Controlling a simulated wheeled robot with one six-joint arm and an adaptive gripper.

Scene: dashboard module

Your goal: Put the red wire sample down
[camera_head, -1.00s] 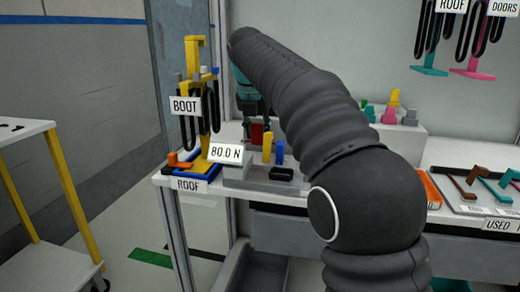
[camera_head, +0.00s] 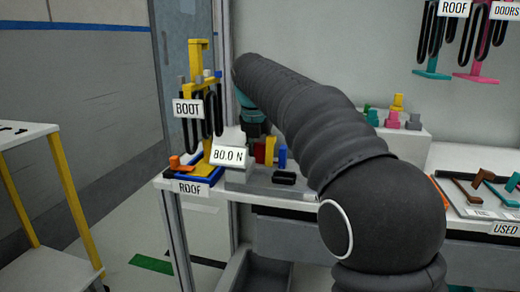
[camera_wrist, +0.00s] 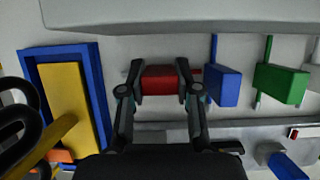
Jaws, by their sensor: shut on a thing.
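The red wire sample (camera_head: 260,152) shows as a small red block beside a yellow block (camera_head: 270,150) and a blue block (camera_head: 282,156) at the grey fixture. In the wrist view the red wire sample (camera_wrist: 161,80) is between the two fingers of my gripper (camera_wrist: 160,74), which is shut on it. It is roughly in line with a blue sample (camera_wrist: 224,87) and a green sample (camera_wrist: 281,83) to its right. In the head view my gripper (camera_head: 257,138) is partly hidden by my arm. I cannot tell whether the red sample touches the surface below.
To the left are a blue tray (camera_head: 206,182) and a yellow stand with black loops and a "BOOT" sign (camera_head: 187,108). A black part (camera_head: 284,178) lies at the fixture's front.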

